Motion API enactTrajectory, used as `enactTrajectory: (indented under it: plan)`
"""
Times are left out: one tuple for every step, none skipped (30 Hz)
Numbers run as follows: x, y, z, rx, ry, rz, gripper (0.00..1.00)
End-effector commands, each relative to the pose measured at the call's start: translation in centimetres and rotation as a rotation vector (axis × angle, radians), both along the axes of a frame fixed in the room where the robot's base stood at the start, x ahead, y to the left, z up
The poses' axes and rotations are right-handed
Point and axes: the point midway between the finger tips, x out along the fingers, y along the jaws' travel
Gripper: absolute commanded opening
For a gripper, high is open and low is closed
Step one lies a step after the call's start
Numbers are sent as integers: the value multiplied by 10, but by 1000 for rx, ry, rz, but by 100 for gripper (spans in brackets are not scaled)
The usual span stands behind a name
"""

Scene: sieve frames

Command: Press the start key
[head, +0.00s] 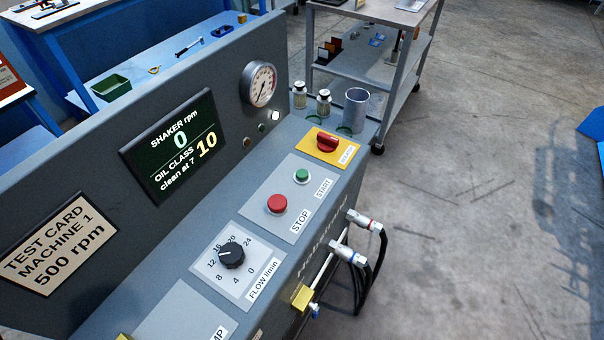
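The start key is a small green button (302,175) on a light plate of the grey console, beside the label START (323,188). A larger red stop button (277,204) sits on the same plate, nearer and to the left, beside the label STOP. The dark display (172,146) reads SHAKER rpm 0 and OIL CLASS 10, clean at 7. A test card (58,243) reads machine 1, 500 rpm. My gripper is not in the head view.
A red rotary switch (327,142) on a yellow plate is beyond the start key. A black flow knob (231,255) is nearer. Two small bottles and a grey cup (355,110) stand at the console's far end. Hoses (369,260) stick out on the right. Open floor lies right.

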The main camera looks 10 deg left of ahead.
Motion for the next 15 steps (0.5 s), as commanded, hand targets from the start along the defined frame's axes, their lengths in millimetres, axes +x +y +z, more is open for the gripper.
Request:
enactTrajectory:
  plan:
    - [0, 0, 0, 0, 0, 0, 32]
    - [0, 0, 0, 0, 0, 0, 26]
    - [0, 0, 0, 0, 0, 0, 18]
    - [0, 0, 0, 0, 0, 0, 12]
    - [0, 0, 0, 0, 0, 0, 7]
    - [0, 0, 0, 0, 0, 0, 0]
    - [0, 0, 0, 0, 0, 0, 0]
    - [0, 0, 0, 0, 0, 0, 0]
    - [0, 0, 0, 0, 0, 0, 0]
    - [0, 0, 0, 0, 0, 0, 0]
    - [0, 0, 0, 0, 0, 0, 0]
    - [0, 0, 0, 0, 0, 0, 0]
    - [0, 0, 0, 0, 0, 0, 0]
    - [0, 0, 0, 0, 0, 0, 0]
    - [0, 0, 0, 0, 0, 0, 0]
